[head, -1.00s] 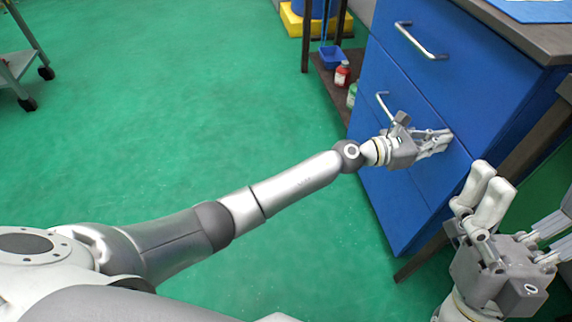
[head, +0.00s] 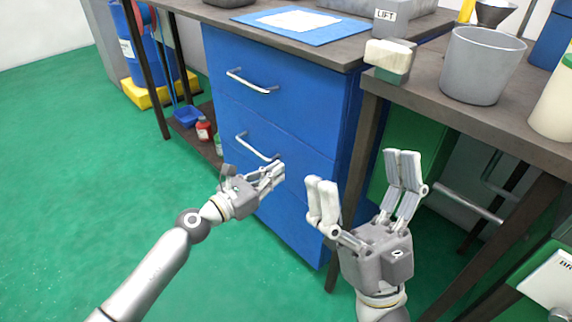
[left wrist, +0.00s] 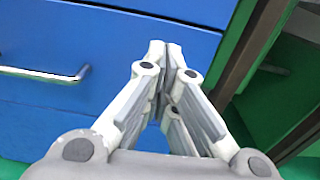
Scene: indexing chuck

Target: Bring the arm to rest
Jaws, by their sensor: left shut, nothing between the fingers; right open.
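My left arm (head: 150,273) reaches in from the lower left of the head view. Its gripper (head: 279,172) is shut and empty, in front of the blue drawer cabinet (head: 305,127) and near the second drawer's handle (head: 257,148). In the left wrist view the gripper (left wrist: 165,50) has its fingertips together before the blue drawer fronts, with a handle (left wrist: 45,74) to its left. Whether the fingertips touch the drawer front I cannot tell. My right gripper (head: 358,170) is open and empty, fingers pointing up, right of the cabinet.
The cabinet drawers look shut. A dark table (head: 500,125) at right bears a grey bucket (head: 482,65) and a block-shaped sponge (head: 389,59). A low shelf with a blue bin (head: 186,116) and bottles stands left of the cabinet. Green floor (head: 75,180) at left is clear.

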